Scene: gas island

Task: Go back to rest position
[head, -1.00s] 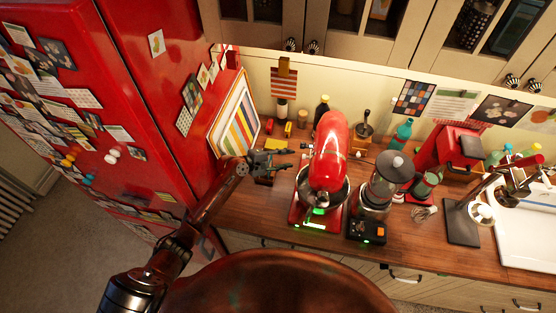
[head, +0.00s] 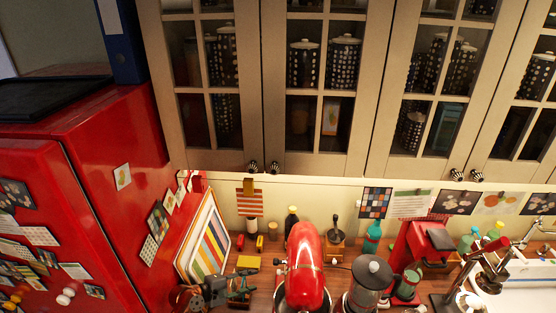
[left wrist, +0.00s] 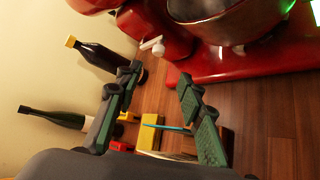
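My left gripper (head: 230,290) shows at the bottom left of the head view, over the counter between the striped board and the red stand mixer (head: 304,270). In the left wrist view its two green-padded fingers (left wrist: 160,76) stand apart with nothing clasped between them. A yellow block (left wrist: 148,138) and a thin teal stick (left wrist: 166,128) show beyond the fingers. Most of my left arm is below the head picture. My right gripper is in neither view.
The red fridge (head: 118,180) stands at left, with the striped board (head: 208,245) beside it. Cabinets (head: 265,150) hang above the counter. A dark bottle (head: 291,222), a blender (head: 368,285) and a red coffee machine (head: 412,245) stand on the counter.

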